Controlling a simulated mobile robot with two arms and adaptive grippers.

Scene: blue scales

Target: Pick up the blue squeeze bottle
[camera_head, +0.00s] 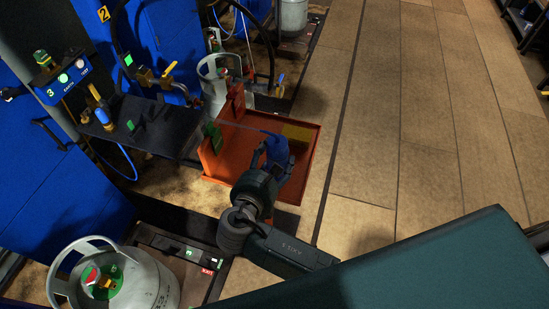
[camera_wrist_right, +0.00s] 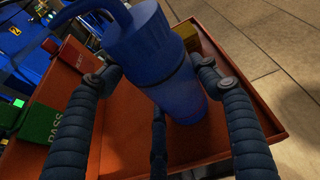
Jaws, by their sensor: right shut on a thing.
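The blue squeeze bottle (camera_head: 277,148) is at the orange-red tray (camera_head: 248,172), in the middle of the head view. My right gripper (camera_head: 272,160) is shut on it. In the right wrist view, the bottle (camera_wrist_right: 178,88) sits between the dark ribbed fingers (camera_wrist_right: 147,75), with its cap and bent spout toward the top left. I cannot tell whether its base touches the tray floor. My left gripper is not in view.
A green PASS block (camera_wrist_right: 48,125) and a red block (camera_wrist_right: 75,60) stand at the tray's side. A yellow patch (camera_head: 297,133) marks the tray's far right corner. Gas cylinders (camera_head: 212,88) and a blue scale station (camera_head: 75,75) are to the left. Open floor (camera_head: 420,150) lies right.

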